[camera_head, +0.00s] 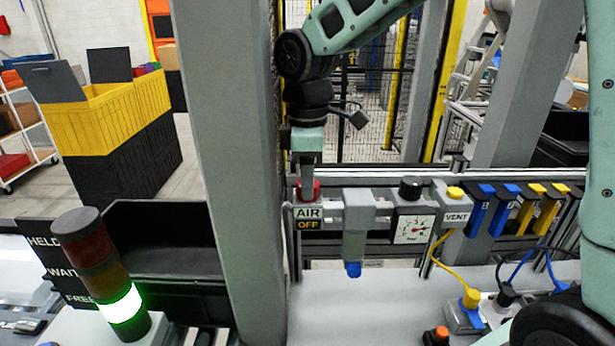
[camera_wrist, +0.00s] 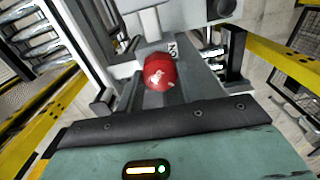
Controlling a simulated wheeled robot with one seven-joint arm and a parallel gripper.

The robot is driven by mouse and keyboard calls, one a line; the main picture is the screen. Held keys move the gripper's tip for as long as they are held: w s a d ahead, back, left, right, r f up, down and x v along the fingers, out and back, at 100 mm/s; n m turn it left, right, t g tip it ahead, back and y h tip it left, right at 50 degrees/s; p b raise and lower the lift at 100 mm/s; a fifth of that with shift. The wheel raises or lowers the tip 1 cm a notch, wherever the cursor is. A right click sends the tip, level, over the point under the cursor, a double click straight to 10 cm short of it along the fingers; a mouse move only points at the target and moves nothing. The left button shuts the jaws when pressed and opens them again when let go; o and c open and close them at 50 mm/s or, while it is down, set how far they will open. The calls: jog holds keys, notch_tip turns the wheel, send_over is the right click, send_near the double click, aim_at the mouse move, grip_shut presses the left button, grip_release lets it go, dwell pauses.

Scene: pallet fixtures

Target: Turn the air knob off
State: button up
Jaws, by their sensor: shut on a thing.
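The red air knob (camera_head: 311,190) sits on top of the grey air unit at the middle of the head view, above a label reading AIR (camera_head: 308,213) and a yellow-lettered OFF tag (camera_head: 307,225). My gripper (camera_head: 307,178) points straight down over the knob and is shut on it, with the fingers on its sides. In the wrist view the red knob (camera_wrist: 160,72) shows as a round top with a pale mark, between the grey fingers. The fingertips hide part of the knob's sides.
Right of the knob are a filter with a blue tip (camera_head: 353,268), a gauge (camera_head: 412,229) under a black knob (camera_head: 410,187), and a yellow VENT button (camera_head: 455,193). A grey post (camera_head: 236,150) stands close on the left. A stack light (camera_head: 103,270) glows green at its bottom.

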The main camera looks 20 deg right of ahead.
jog(key=o, duration=1)
jog(key=shift+r, duration=0.1)
notch_tip(320, 180, up, 17)
jog(key=b, duration=0.2)
jog(key=shift+r+b, duration=0.15)
jog(key=shift+b, duration=0.25)
